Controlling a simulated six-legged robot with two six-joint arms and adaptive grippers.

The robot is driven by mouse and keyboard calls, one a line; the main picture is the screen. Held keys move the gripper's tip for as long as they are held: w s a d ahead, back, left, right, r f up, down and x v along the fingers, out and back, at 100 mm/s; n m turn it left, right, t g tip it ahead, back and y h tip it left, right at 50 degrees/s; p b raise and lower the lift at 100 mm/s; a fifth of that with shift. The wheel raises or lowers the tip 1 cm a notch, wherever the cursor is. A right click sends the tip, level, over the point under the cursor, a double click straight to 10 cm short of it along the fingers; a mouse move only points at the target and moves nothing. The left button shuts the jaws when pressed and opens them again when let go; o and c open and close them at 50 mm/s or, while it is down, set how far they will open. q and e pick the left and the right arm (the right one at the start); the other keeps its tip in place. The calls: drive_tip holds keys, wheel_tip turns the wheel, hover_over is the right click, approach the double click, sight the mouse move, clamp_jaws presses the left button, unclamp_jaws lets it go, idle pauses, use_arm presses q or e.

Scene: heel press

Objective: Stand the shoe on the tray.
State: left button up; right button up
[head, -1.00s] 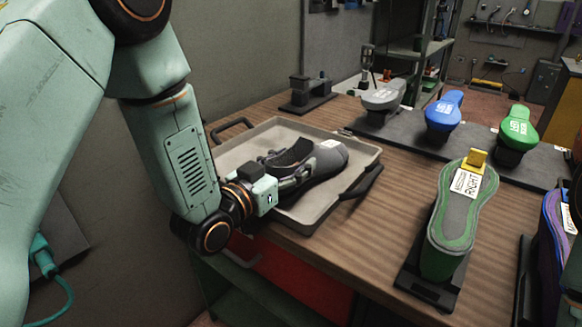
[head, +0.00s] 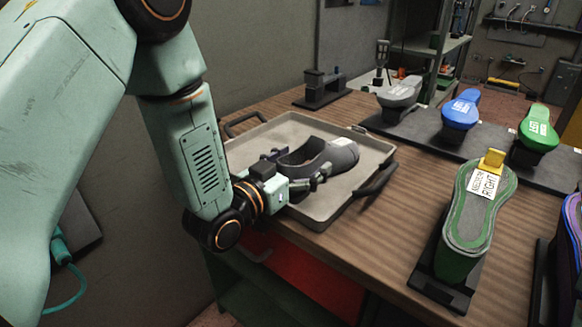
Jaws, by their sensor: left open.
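The dark grey shoe (head: 335,157) stands upright on the grey tray (head: 373,155), its toe pointing to the back right and its opening facing up. A small white label shows on its upper. The tray lies on the wooden bench near its left end. My left gripper (head: 298,172) is open at the heel end of the shoe, its fingers apart, one on each side of the heel. I cannot tell whether they touch it. My right gripper is not in view.
A green sole on a stand (head: 468,220) with a yellow clip and a "RIGHT" label stands front right. Blue (head: 461,110), green (head: 538,128) and grey (head: 398,92) lasts stand on a dark rack behind. A black fixture (head: 325,88) is at the back. Bare bench lies right of the tray.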

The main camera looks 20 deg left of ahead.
use_arm(q)
drive_tip(key=v, duration=0.8)
drive_tip(key=shift+s+a+r+p, duration=0.15)
drive_tip(key=shift+s+p, duration=0.1)
drive_tip(key=shift+p, duration=0.15)
drive_tip(key=v, duration=0.3)
drive_tip(key=shift+p, duration=0.4)
drive_tip(key=shift+b+x, duration=0.5)
drive_tip(key=shift+x, duration=1.3)
drive_tip(key=shift+b+x, duration=0.35)
drive_tip(key=shift+x, duration=3.85)
